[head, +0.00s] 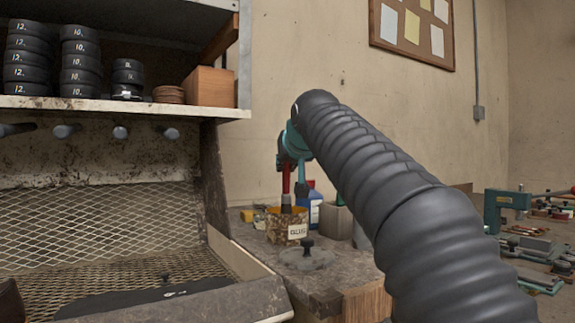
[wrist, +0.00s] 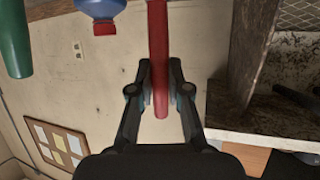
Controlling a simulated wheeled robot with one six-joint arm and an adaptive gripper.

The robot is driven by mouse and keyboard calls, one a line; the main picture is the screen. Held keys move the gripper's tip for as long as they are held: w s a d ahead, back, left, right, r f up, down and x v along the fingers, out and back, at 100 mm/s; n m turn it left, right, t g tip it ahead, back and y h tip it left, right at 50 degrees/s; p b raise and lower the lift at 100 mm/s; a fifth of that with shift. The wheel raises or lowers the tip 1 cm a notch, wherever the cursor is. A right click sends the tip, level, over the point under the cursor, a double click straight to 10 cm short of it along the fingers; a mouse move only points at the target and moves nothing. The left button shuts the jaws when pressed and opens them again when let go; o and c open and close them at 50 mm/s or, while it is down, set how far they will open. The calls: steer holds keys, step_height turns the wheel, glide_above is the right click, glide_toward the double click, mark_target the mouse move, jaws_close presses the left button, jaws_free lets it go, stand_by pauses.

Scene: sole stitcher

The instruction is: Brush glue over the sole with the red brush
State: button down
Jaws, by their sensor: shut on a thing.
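My gripper (head: 292,165) is shut on the red brush (head: 286,180), which hangs upright with its dark ferrule end down at the mouth of the glue pot (head: 285,228). Whether the bristles touch the glue is hidden by the pot wall. In the wrist view the brush's red handle (wrist: 158,40) runs between the two fingers of my gripper (wrist: 159,85). The black sole (head: 130,300) lies low in the mesh-backed booth at the left, partly cut off by the frame edge.
A round lid with a knob (head: 307,257) lies on the bench in front of the pot.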

steer(key=shift+f+b, duration=0.45)
steer(key=shift+f, duration=0.05)
stand_by(1.1)
step_height(320, 180, up, 3)
steer(key=p, duration=0.2)
steer(key=shift+f+p, duration=0.1)
steer(key=shift+p, duration=0.3)
steer(key=shift+w+r, duration=0.1)
steer(key=shift+r, duration=2.05)
steer(key=shift+d, duration=0.1)
